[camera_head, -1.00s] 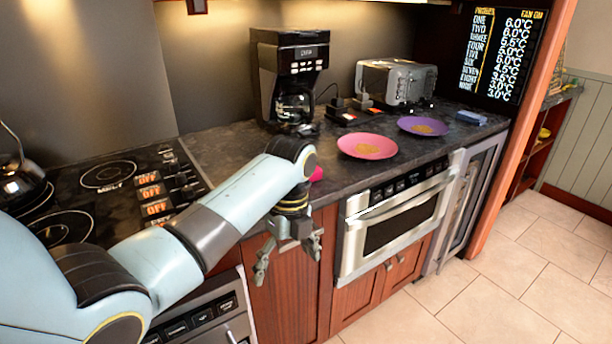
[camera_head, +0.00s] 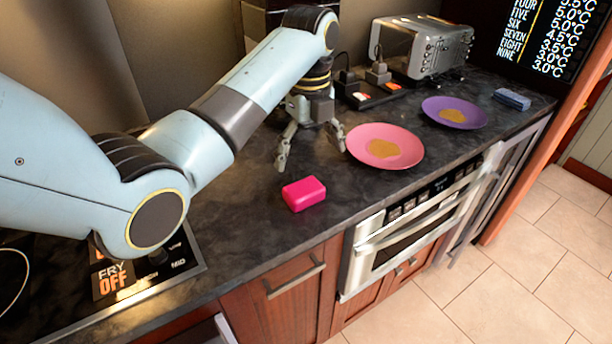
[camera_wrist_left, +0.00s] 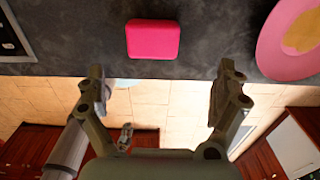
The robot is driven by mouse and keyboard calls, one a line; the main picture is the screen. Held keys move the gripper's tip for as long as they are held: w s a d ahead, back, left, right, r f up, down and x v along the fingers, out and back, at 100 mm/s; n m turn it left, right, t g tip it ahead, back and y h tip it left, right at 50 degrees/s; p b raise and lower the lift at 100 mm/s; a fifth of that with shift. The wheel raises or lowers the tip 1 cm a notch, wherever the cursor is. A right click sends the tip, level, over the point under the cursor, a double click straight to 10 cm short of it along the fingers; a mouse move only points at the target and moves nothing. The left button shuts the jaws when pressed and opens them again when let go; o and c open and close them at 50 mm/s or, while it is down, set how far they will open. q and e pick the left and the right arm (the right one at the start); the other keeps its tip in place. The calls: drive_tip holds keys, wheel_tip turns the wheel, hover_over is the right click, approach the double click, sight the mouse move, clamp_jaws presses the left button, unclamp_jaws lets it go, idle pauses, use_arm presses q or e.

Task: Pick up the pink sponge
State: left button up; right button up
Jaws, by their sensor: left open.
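The pink sponge (camera_head: 304,193), a small bright pink block, lies flat on the dark counter (camera_head: 250,235) near its front edge. My left gripper (camera_head: 310,155) is open and empty over the counter, fingers pointing down. In the head view it shows just behind the sponge, apart from it. In the left wrist view the sponge (camera_wrist_left: 153,39) lies at the top, beyond the two spread fingers (camera_wrist_left: 165,80), roughly in line with the gap between them.
A pink plate (camera_head: 372,133) with a tan disc lies to the right of the gripper, a purple plate (camera_head: 478,120) beyond it. A toaster (camera_head: 425,45) and a blue block (camera_head: 512,99) stand farther back. The stove (camera_head: 120,275) is at the left. Counter around the sponge is clear.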

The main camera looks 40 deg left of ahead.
sight(305, 189)
use_arm(q)
drive_tip(key=f, duration=0.2)
drive_tip(key=s+f, duration=0.1)
drive_tip(key=shift+d+f, duration=0.25)
drive_tip(key=shift+f, duration=0.1)
drive_tip(key=shift+w+f, duration=0.1)
drive_tip(key=shift+f, duration=0.25)
drive_tip(key=shift+a+f, duration=0.15)
drive_tip(key=shift+f, duration=0.25)
drive_tip(key=f, duration=0.2)
drive_tip(key=f+p, duration=0.1)
drive_tip(key=f, duration=0.1)
drive_tip(key=shift+s+a+f, duration=0.2)
drive_tip(key=shift+f, duration=0.15)
drive_tip(key=shift+c, duration=2.2)
drive_tip(key=c, duration=0.5)
use_arm(e)
drive_tip(key=s, duration=0.1)
drive_tip(key=s+d+r, duration=0.1)
drive_tip(key=shift+s, duration=0.4)
drive_tip(key=shift+d, duration=0.1)
